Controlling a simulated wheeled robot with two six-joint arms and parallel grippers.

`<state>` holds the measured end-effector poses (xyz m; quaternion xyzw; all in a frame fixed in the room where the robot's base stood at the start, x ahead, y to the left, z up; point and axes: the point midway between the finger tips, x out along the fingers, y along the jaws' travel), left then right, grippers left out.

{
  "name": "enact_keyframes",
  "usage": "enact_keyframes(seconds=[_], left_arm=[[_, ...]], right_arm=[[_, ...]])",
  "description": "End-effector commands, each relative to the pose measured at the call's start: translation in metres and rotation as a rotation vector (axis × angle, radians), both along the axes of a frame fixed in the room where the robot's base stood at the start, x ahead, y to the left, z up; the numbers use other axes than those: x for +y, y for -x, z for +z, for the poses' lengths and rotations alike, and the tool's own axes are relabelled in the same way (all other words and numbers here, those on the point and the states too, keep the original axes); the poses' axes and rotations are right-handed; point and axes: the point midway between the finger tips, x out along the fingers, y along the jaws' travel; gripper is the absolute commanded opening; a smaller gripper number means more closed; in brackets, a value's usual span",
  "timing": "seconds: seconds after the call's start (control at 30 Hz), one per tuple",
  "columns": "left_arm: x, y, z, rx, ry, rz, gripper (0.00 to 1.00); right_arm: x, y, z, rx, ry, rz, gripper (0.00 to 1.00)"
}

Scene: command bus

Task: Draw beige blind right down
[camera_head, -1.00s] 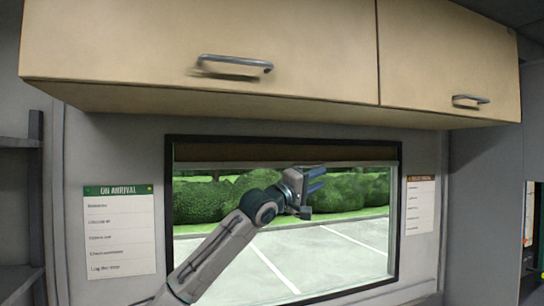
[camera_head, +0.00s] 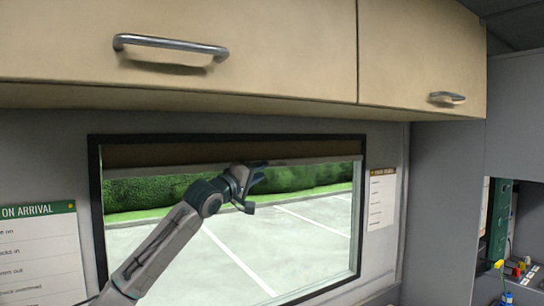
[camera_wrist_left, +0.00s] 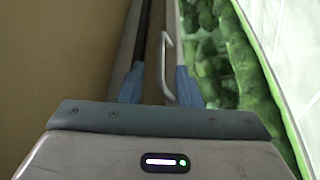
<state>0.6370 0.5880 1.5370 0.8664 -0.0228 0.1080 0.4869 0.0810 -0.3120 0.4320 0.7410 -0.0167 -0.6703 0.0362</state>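The beige blind (camera_head: 190,153) is mostly rolled up and covers only a narrow strip at the top of the window. It looks brownish in shade and has a pale bottom bar (camera_head: 140,171). My left gripper (camera_head: 254,184) is at that bar, near its middle. A pale loop-shaped pull (camera_wrist_left: 164,50) lies between the spread blue fingers of the left gripper (camera_wrist_left: 159,80), nearer the right finger. I see no firm grip on it. My right gripper is out of view.
Cream overhead cabinets with a left handle (camera_head: 170,47) and a right handle (camera_head: 447,98) hang above the window. Notices (camera_head: 38,250) (camera_head: 381,200) flank it. Small coloured items (camera_head: 520,268) stand at the far right. The space before the lower window is clear apart from my arm.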

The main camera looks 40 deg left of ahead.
Motion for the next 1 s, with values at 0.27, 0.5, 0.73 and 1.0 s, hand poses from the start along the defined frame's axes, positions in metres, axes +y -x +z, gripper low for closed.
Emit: enact_keyframes(seconds=[0.27, 0.5, 0.73, 1.0], left_arm=[[0.001, -0.038, 0.013, 0.000, 0.006, -0.002, 0.31], [0.003, -0.059, 0.015, 0.000, 0.003, -0.001, 0.31], [0.003, -0.064, 0.013, 0.001, 0.000, -0.001, 0.31], [0.003, -0.064, 0.013, 0.001, -0.001, -0.001, 0.09]], right_arm=[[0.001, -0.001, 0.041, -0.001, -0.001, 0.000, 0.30], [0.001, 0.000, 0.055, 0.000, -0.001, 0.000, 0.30], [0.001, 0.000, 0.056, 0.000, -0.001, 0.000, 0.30], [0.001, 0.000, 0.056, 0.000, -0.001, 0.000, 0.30]])
